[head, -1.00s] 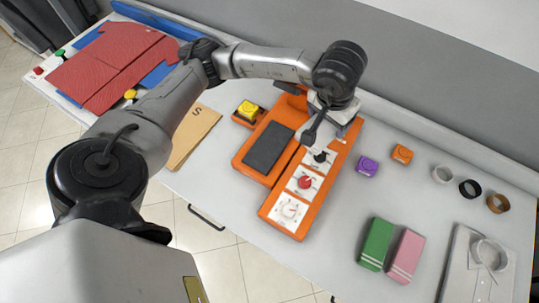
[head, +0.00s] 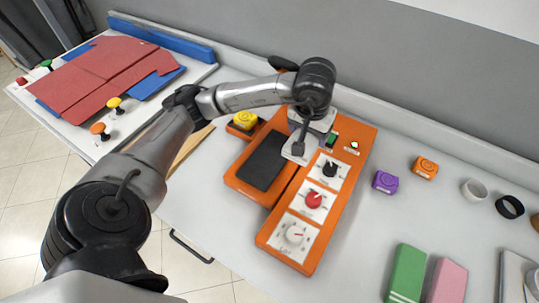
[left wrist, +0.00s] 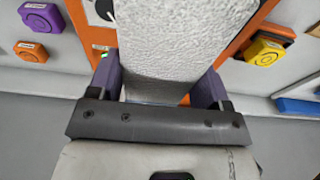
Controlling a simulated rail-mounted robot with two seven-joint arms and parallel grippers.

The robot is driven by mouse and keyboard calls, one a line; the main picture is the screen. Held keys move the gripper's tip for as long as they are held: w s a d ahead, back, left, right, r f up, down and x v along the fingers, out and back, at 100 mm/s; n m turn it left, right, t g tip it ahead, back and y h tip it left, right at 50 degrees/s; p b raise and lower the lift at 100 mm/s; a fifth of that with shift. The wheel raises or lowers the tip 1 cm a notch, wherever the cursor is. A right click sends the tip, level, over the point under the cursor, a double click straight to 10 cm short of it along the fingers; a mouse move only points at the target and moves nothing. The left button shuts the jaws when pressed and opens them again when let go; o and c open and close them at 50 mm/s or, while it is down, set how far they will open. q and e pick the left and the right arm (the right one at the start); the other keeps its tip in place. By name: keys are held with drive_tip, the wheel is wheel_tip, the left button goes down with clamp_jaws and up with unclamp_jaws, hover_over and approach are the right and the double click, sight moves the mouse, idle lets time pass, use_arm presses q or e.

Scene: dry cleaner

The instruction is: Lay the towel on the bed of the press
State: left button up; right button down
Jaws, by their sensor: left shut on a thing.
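My left gripper (head: 299,148) is above the orange press, between its dark flat bed (head: 264,160) and its knob panel (head: 344,152). In the left wrist view the gripper (left wrist: 158,88) is shut on a white, rough-textured strip, which looks like the towel (left wrist: 180,40). The towel lies between the two purple finger pads and reaches away from the gripper. In the head view only a small pale part of the towel (head: 290,155) shows beside the bed's right edge; the gripper hides the rest. I cannot tell whether it touches the press. My right gripper is not in view.
The panel carries a black, a red (head: 313,200) and a white knob. A yellow button (head: 244,120) stands behind the bed. Purple (head: 385,181) and orange (head: 425,167) buttons are to the right. Green (head: 406,272) and pink folded cloths lie at front right. A red garment (head: 105,75) lies at left.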

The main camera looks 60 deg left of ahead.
use_arm(q)
drive_tip(key=b, duration=0.2)
hover_over(270, 156)
drive_tip(key=d, duration=0.1)
drive_tip(key=f, duration=0.3)
drive_tip(key=w+f, duration=0.1)
drive_tip(key=f, duration=0.1)
drive_tip(key=shift+f, duration=0.1)
drive_tip(key=shift+s+a+f, duration=0.4)
drive_tip(key=shift+s+a, duration=0.05)
drive_tip(key=shift+s, duration=0.25)
drive_tip(key=shift+f+b, duration=0.7)
drive_tip(key=shift+f, duration=1.35)
drive_tip(key=shift+f, duration=0.15)
drive_tip(key=o, duration=0.9)
